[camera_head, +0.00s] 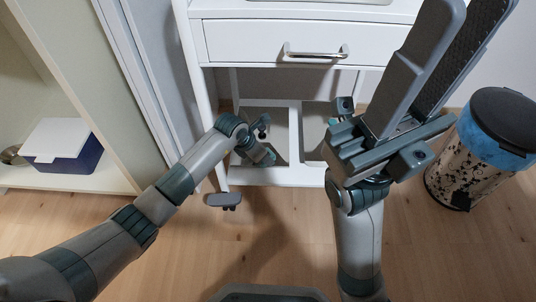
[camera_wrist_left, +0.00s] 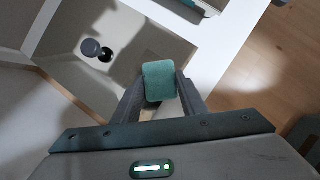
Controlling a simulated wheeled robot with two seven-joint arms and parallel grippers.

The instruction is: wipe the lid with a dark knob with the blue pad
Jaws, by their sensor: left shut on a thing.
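The lid (camera_wrist_left: 135,40) is a flat grey-beige panel in the left wrist view. Its round dark knob (camera_wrist_left: 91,47) stands toward the left, with a dark patch beside it. My left gripper (camera_wrist_left: 160,98) is shut on the blue pad (camera_wrist_left: 159,81), a teal block at its fingertips. The pad appears over the lid's near right part; I cannot tell whether it touches. In the head view the left gripper (camera_head: 262,154) reaches low into the white cart and the lid is mostly hidden. My right gripper (camera_head: 445,65) is raised close to the camera, open and empty.
The white cart (camera_head: 265,40) has a drawer with a metal handle (camera_head: 315,52) above the left gripper. A bin with a black lid (camera_head: 505,117) stands at right. A shelf at left holds a blue box with a white lid (camera_head: 62,140). Wooden floor lies in front.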

